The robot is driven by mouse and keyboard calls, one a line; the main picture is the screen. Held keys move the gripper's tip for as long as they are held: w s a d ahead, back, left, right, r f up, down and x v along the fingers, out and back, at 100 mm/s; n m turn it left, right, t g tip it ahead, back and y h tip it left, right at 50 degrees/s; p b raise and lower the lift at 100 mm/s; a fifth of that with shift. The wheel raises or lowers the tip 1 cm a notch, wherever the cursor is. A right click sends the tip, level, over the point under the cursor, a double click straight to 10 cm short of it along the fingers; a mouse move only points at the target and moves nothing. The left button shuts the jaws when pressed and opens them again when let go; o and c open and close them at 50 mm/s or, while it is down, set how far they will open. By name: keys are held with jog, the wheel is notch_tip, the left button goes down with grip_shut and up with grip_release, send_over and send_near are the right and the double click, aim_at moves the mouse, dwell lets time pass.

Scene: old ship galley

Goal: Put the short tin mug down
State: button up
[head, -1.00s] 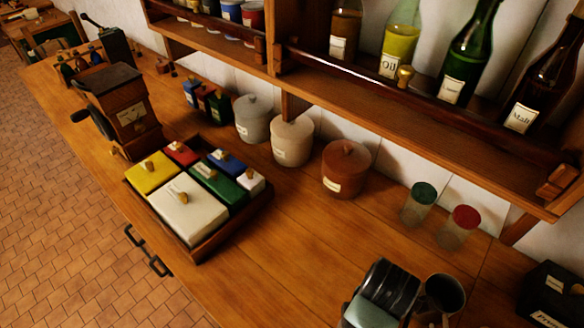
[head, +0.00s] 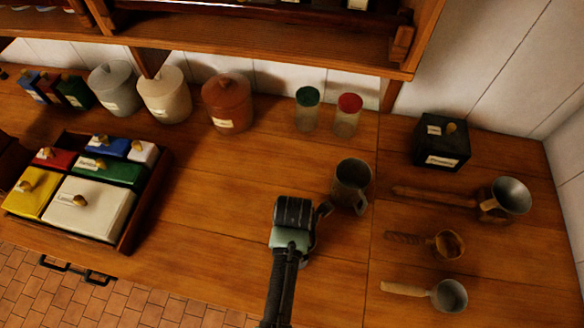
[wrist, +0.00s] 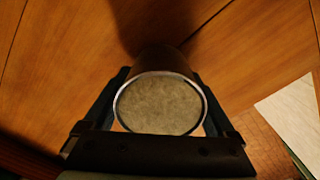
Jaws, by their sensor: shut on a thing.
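The short tin mug (head: 349,181) is a dark grey metal cup with its open top facing up and its handle toward the front right. It stands roughly upright over the right half of the wooden counter. My gripper (head: 326,209) reaches it from the front left and is shut on it. In the wrist view the mug (wrist: 160,104) sits between both fingers of my gripper (wrist: 160,86), its bright rim around a grey speckled round face. I cannot tell whether the mug's base touches the counter.
Red-lidded (head: 347,116) and green-lidded (head: 307,110) jars stand behind the mug. A black box (head: 441,142) and several ladles, such as the nearest one (head: 448,295), are to the right. A tray (head: 135,220) of coloured boxes is left. Bare counter (head: 215,190) lies between tray and mug.

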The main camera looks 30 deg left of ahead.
jog(key=shift+f, duration=0.25)
jog(key=shift+f, duration=0.15)
jog(key=o, duration=1.3)
notch_tip(320, 180, up, 12)
jog(key=shift+r+b, duration=0.15)
jog(key=shift+b, duration=0.2)
